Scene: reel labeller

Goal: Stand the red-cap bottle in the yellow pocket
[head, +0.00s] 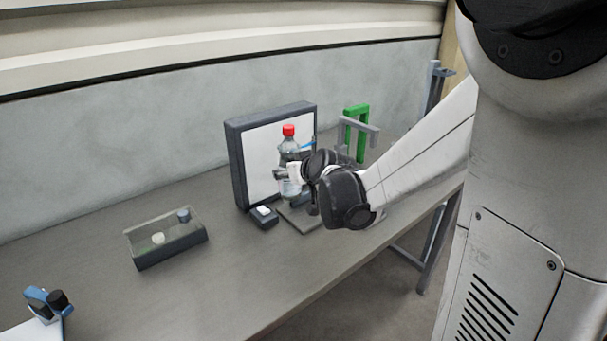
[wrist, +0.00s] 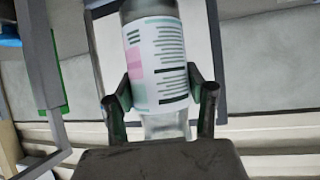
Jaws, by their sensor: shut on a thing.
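A clear bottle with a red cap (head: 289,130) stands upright in front of a dark-framed white panel in the head view. The cap is outside the wrist view. My gripper partly hides the bottle's base in the head view, so I cannot tell whether it touches anything below. I see no yellow pocket in either view.
The framed panel (head: 240,165) stands behind the bottle. A small dark box (head: 264,218) and a flat grey plate (head: 302,224) lie at its foot. A green frame (head: 362,108) stands at right. A tray (head: 170,256) with small items is at left; the bench between is clear.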

